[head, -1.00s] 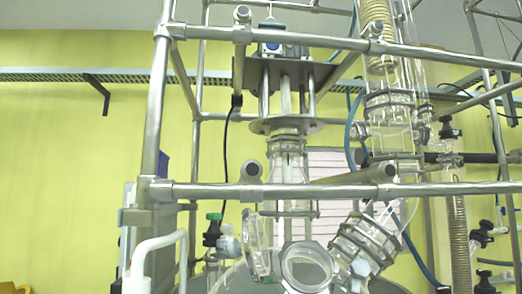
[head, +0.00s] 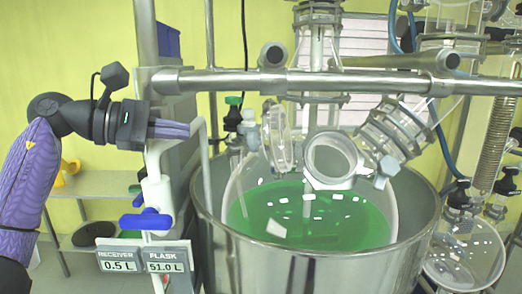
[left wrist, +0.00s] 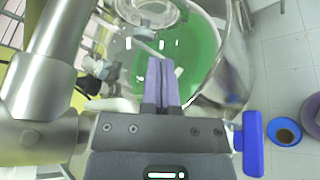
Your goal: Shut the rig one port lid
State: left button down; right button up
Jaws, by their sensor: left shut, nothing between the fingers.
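The glass reactor vessel (head: 240,195) holds green liquid and sits in a wide steel pot (head: 300,268). On its top, a round port (head: 332,160) with a pale ring rim faces me, its mouth uncovered. A round glass lid (head: 277,136) stands tipped up on edge just left of the port. My left gripper (head: 188,129) is left of the lid and apart from it, its purple fingers together and empty, pointing right. In the left wrist view the closed fingers (left wrist: 161,64) point toward the vessel, with the green liquid beyond them. My right gripper is not in view.
A steel rail (head: 360,82) crosses in front above the port. A white pipe with a blue valve handle (head: 146,219) stands below my left gripper. Readout boxes (head: 142,260) show receiver 0.5 L and flask 51.0 L. A glass condenser neck (head: 390,135) rises right of the port.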

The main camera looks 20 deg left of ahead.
pick_arm(q)
jog(key=a, duration=0.1)
jog(key=p, duration=0.4)
send_near(266, 143)
jog(key=w+a+x, duration=0.1)
jog(key=x, duration=0.5)
jog(key=shift+w+d+f+y, duration=0.15)
jog(key=shift+w+d+y, duration=0.15)
jog(key=shift+d, duration=0.1)
jog(key=shift+p, duration=0.3)
